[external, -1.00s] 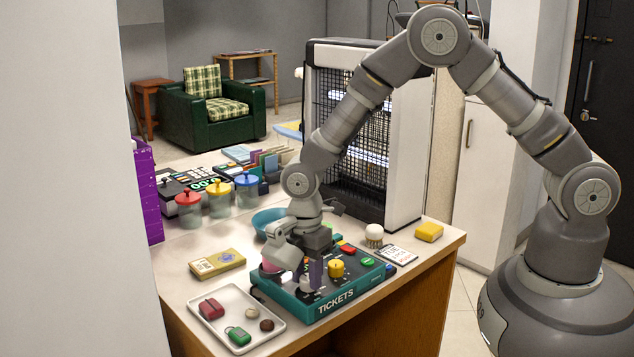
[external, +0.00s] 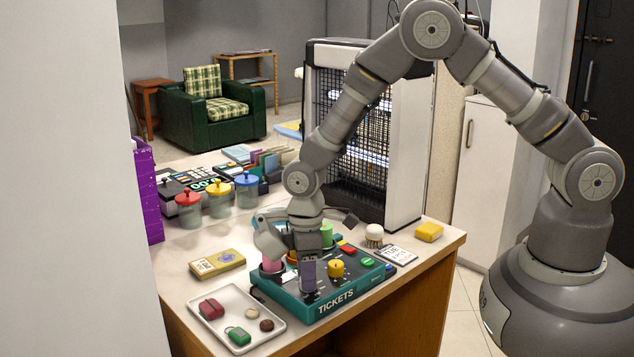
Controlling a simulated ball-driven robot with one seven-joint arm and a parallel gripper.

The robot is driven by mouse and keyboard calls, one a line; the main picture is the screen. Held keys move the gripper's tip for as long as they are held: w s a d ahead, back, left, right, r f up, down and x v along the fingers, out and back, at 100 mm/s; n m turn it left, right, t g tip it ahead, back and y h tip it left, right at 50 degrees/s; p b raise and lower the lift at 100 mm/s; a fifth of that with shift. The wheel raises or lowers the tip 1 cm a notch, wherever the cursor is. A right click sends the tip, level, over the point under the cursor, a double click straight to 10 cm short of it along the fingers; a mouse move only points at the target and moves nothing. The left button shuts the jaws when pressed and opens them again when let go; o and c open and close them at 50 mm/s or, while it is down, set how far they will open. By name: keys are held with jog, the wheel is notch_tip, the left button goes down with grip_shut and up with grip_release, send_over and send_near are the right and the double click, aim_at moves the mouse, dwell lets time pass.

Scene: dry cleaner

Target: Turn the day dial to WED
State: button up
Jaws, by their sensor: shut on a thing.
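A teal ticket machine (external: 277,294) marked TICKETS sits at the table's front right, with a dark top panel. A pink knob (external: 270,264) stands at its left, a yellow knob (external: 336,269) right of the middle and a green knob (external: 326,235) at the back. A bit of orange (external: 291,257) shows behind my gripper. My gripper (external: 308,287) points down at the panel, between the pink and yellow knobs, and is shut on a dial there. Its fingers hide the dial, so its colour and pointer cannot be seen. The day labels are too small to read.
A white tray (external: 222,318) with small items lies in front at the left. A yellow ticket pad (external: 217,264) lies behind it. A white-topped stamp (external: 374,233), a card (external: 396,257) and a yellow block (external: 429,231) lie right of the machine. A large heater-like grille stands behind.

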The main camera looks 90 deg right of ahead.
jog(key=m+p, duration=0.1)
jog(key=m, duration=0.3)
jog(key=shift+d+r+m, duration=0.1)
jog(key=shift+m, duration=0.2)
jog(key=shift+m+p, duration=0.6)
jog(key=shift+m, duration=1.6)
jog(key=o, duration=1)
jog(key=shift+o, duration=0.2)
notch_tip(320, 180, up, 8)
jog(key=shift+s+d+f+p, duration=0.1)
jog(key=shift+d+f+p, duration=0.05)
jog(key=shift+p, duration=1)
